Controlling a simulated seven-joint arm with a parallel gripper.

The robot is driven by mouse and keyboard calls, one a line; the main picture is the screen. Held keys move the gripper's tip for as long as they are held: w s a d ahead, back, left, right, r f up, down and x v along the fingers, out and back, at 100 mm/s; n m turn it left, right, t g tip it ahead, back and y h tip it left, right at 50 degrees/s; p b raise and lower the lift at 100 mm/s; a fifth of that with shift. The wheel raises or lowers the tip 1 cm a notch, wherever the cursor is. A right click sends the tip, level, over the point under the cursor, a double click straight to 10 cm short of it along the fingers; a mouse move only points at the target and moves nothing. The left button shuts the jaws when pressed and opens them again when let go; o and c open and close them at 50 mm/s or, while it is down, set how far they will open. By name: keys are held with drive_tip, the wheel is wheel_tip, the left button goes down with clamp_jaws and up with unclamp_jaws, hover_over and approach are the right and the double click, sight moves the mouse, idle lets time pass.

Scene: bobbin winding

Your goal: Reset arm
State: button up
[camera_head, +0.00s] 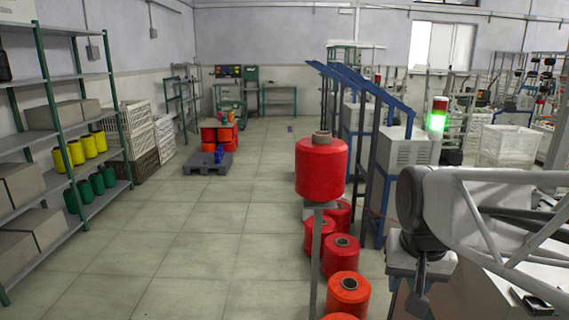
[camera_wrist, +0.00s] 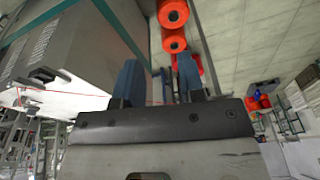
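My gripper (camera_wrist: 159,74) shows in the wrist view with its two blue fingers apart and nothing between them. Red and orange bobbins (camera_wrist: 173,14) lie beyond the fingertips in that view, apart from them. In the head view my arm (camera_head: 445,215), grey and white, reaches in from the right edge, in front of the winding machines. I cannot clearly make out the fingers there. A red bobbin (camera_head: 321,170) stands upright on a grey post (camera_head: 317,250), left of my arm and apart from it.
Several red and orange bobbins (camera_head: 341,254) stand on the floor beside the machines (camera_head: 405,150). A signal tower (camera_head: 437,117) glows green. Shelves (camera_head: 52,130) with boxes and yellow and green bobbins line the left. A dark pallet (camera_head: 208,164) stands farther back. The middle floor is clear.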

drive_tip(key=s+a+f+n, duration=0.2)
drive_tip(key=s+f, duration=0.2)
drive_tip(key=s, duration=0.3)
drive_tip(key=shift+a+f+n, duration=0.15)
drive_tip(key=shift+f+n, duration=0.1)
drive_tip(key=shift+n, duration=0.05)
drive_tip(key=shift+o, duration=0.4)
drive_tip(key=shift+r, duration=0.1)
